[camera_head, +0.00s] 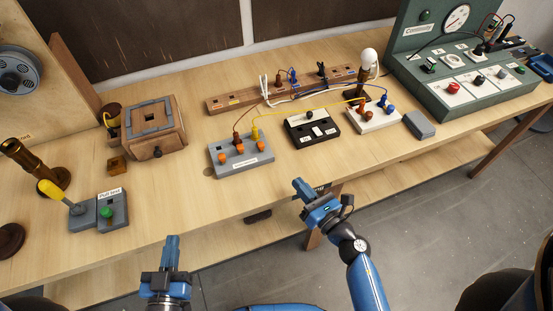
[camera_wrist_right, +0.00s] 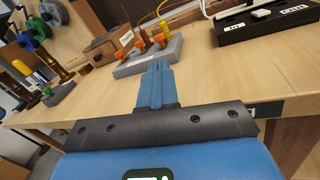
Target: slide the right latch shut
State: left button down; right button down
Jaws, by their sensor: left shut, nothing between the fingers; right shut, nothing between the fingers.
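I cannot make out for certain which part is the right latch. My left gripper (camera_head: 172,242) is shut and empty, near the table's front edge, below and apart from the box.
A grey button block (camera_head: 108,223) is left; a green meter panel (camera_head: 410,62) is right. The front strip is largely clear.

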jog(key=shift+w+a+f+n+g, duration=0.1)
jog(key=shift+a+f+n+g, duration=0.1)
jog(key=shift+n, duration=0.6)
jog(key=shift+a+f+n+g, duration=0.1)
jog(key=shift+a+f+n, duration=0.1)
jog(key=shift+n, duration=0.6)
jog(key=shift+d+r, duration=0.1)
jog(key=shift+d, duration=0.05)
jog(key=p, duration=0.2)
send_near(263, 148)
jog(key=x, duration=0.5)
jog(key=shift+w+r, duration=0.15)
jog(key=shift+w, duration=0.05)
jog(key=shift+w+a, duration=0.5)
jog(key=shift+w, duration=0.05)
